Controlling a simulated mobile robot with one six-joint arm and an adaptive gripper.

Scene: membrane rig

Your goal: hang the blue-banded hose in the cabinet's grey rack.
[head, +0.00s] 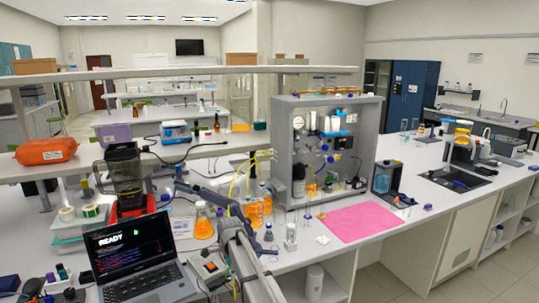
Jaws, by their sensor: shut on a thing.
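The open grey cabinet (283,150) stands on the bench in the middle of the head view, with fittings, tubes and bottles inside. I cannot single out the grey rack among these small parts. Several thin yellow hoses (236,180) loop at the cabinet's left side, above orange flasks. No blue band is clear enough to make out on any hose. My arm rises from the bottom middle, left of the pink mat. I cannot make out my gripper's fingertips among the clutter left of the cabinet, nor what is between them.
A pink mat (353,222) lies in front of the cabinet. A laptop (135,262) reading READY stands at the lower left. An orange flask (204,226) stands beside my arm. A dark blender-like device (124,172) is further left. The bench's right side has free room.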

